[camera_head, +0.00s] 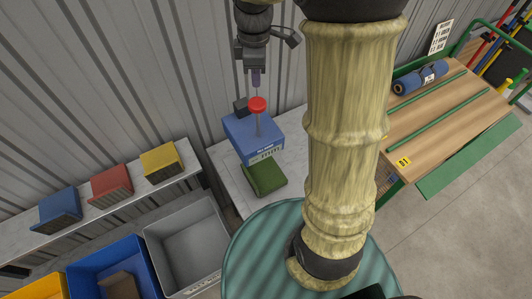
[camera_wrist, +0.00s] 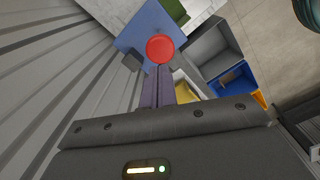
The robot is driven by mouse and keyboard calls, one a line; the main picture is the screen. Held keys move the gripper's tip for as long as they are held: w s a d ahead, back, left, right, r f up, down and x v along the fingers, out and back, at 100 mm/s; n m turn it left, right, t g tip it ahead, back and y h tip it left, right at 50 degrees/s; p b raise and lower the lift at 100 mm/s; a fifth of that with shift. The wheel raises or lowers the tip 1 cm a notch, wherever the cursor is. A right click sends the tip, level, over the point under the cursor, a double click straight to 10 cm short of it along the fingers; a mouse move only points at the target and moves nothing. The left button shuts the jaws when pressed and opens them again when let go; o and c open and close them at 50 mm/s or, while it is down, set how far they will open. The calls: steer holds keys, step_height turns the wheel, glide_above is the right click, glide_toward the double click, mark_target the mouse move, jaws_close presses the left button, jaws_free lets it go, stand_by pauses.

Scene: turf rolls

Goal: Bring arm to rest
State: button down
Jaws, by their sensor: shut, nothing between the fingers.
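My gripper (camera_head: 256,84) points down in the upper middle of the head view, its purple-grey fingers shut together and empty. It also shows in the wrist view (camera_wrist: 161,74). A red round knob (camera_head: 257,104) sits on a thin stem above a blue box (camera_head: 250,135) with a label on its front. My fingertips are just above the knob in the head view; whether they touch it I cannot tell. The knob also shows in the wrist view (camera_wrist: 160,48), right at the fingertips.
A green turf piece (camera_head: 265,178) lies in front of the blue box on a grey bench (camera_head: 226,170). A shelf at left holds blue (camera_head: 57,209), red (camera_head: 111,182) and yellow (camera_head: 162,160) blocks. A grey bin (camera_head: 188,243) stands below. A wooden table (camera_head: 440,115) is at right.

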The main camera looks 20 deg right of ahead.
steer(key=shift+f, duration=0.1)
steer(key=s+f+m+t+b, duration=0.2)
steer(key=s+f+m+b, duration=0.5)
steer(key=s+f+m, duration=0.5)
steer(key=shift+s+f+m+t, duration=0.15)
steer(key=shift+f+m+t, duration=0.15)
steer(key=shift+f+m, duration=0.65)
steer(key=shift+r, duration=0.15)
steer(key=shift+d, duration=0.15)
